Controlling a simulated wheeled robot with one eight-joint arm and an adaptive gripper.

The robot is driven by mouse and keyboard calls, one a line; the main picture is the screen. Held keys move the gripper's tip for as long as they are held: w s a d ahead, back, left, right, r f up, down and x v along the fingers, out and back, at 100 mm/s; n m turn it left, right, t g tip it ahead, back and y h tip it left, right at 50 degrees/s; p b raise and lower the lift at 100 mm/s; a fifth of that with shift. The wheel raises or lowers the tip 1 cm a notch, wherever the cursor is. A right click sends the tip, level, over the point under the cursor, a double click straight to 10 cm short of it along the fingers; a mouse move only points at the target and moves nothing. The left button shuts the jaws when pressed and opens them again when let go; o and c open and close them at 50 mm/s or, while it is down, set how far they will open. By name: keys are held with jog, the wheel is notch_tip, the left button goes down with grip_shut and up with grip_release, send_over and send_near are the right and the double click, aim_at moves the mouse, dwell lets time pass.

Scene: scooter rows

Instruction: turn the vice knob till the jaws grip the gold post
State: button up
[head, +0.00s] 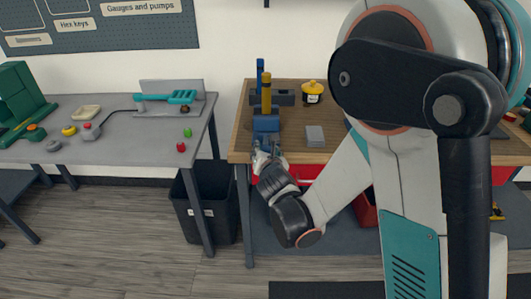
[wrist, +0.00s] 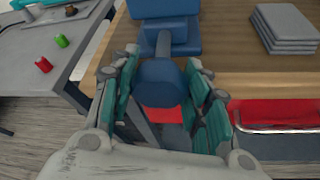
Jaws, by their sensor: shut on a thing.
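The blue vice (head: 266,124) sits at the front left of the wooden bench, and its body (wrist: 172,30) tops the wrist view. A grey shaft (wrist: 163,44) runs from it to the blue knob (wrist: 160,82). The gold post (head: 266,92) stands upright behind the blue body in the head view, near a dark block (head: 286,97). Whether the jaws touch the post cannot be told. The post is outside the wrist view. My gripper (head: 267,158) is at the bench's front edge. Its teal-padded fingers (wrist: 163,88) are shut on the knob, one on each side.
A blue post (head: 260,74) stands behind the gold one. A grey table (head: 130,150) with small parts is left, with a black bin (head: 207,205) beneath.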

jog(key=o, duration=1.1)
jog(key=v, duration=1.2)
